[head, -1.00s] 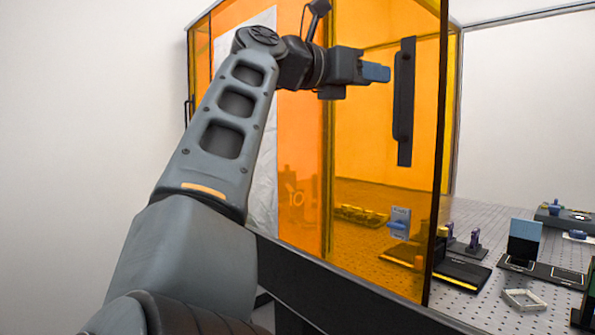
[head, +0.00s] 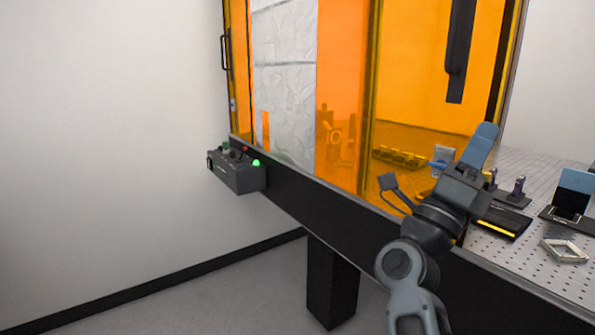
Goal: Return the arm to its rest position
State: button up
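My gripper (head: 483,147) points up and to the right, with blue-grey fingers. The fingers overlap in this view, so I cannot tell whether they are open or shut. I see nothing held between them. Behind the gripper stands the orange enclosure panel (head: 430,100), with a black vertical handle (head: 460,50) above the gripper. I cannot tell the exact gap between the gripper and the panel.
A perforated optical table (head: 500,262) holds a silver square frame (head: 564,250), a blue-faced plate (head: 575,190) and small purple-topped mounts (head: 519,186). A control box (head: 237,172) with a green light hangs at the table's left edge. A black table leg (head: 332,282) stands below. The floor at left is clear.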

jog(key=s+f+n+t+y, duration=0.8)
jog(key=s+f+n+y, duration=1.4)
jog(key=n, duration=0.6)
jog(key=s+a+f+n+g, duration=0.2)
jog(key=s+f+n+g, duration=0.1)
jog(key=s, duration=0.9)
jog(key=s+a+f+n+g, duration=0.2)
jog(key=s+g, duration=0.3)
jog(key=s, duration=0.7)
jog(key=shift+a+f+n+g+y, duration=0.3)
jog(key=shift+a+f+n+y, duration=0.15)
jog(key=shift+f, duration=0.25)
